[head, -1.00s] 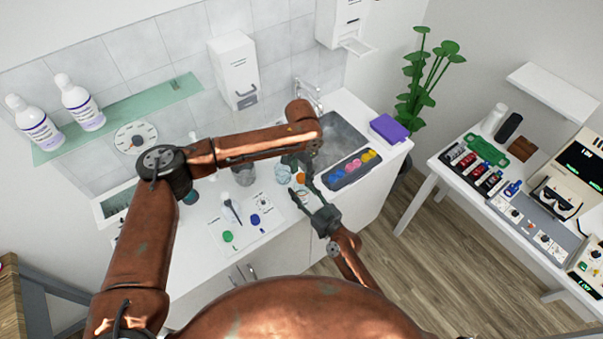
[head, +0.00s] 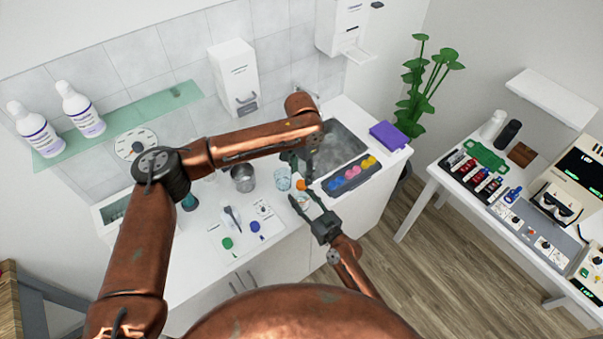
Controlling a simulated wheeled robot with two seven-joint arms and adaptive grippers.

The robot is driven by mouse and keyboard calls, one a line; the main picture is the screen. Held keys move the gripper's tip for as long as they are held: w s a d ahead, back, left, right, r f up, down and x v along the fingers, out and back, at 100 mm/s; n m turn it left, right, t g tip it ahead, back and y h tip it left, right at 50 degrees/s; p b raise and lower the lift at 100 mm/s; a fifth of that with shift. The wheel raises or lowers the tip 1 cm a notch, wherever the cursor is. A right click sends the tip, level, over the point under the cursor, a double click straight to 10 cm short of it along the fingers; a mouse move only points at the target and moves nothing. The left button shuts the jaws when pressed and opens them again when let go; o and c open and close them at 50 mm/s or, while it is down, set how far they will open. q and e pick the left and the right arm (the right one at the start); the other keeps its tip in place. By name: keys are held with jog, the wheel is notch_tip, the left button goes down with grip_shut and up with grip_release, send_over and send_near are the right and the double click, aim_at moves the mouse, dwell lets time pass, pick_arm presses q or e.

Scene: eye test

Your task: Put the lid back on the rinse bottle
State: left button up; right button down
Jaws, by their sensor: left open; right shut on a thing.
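The small pale rinse bottle (head: 303,200) stands at the counter's front edge, between the fingers of my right gripper (head: 303,194), which is shut on it. An orange piece (head: 300,184), which looks like the lid, shows at the top of the bottle. I cannot tell whether it is seated or just behind the bottle. My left gripper (head: 303,172) is open above and behind the orange piece, its dark fingers pointing down. My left forearm hides part of the gripper and the counter behind it.
A clear glass (head: 283,179) and a metal cup (head: 243,179) stand left of the bottle. A tray (head: 335,190) with colored pieces lies right, before the sink (head: 345,143). A white sheet (head: 240,238) with green and blue items lies front left. A purple box (head: 388,135) is far right.

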aim_at(301, 183)
pick_arm(q)
notch_tip(301, 183, up, 4)
jog(key=shift+f+m, duration=0.25)
jog(key=shift+m, duration=0.35)
jog(key=shift+f, duration=0.15)
jog(key=shift+f, duration=3.9)
grip_shut()
jog(key=shift+o, duration=0.7)
grip_release()
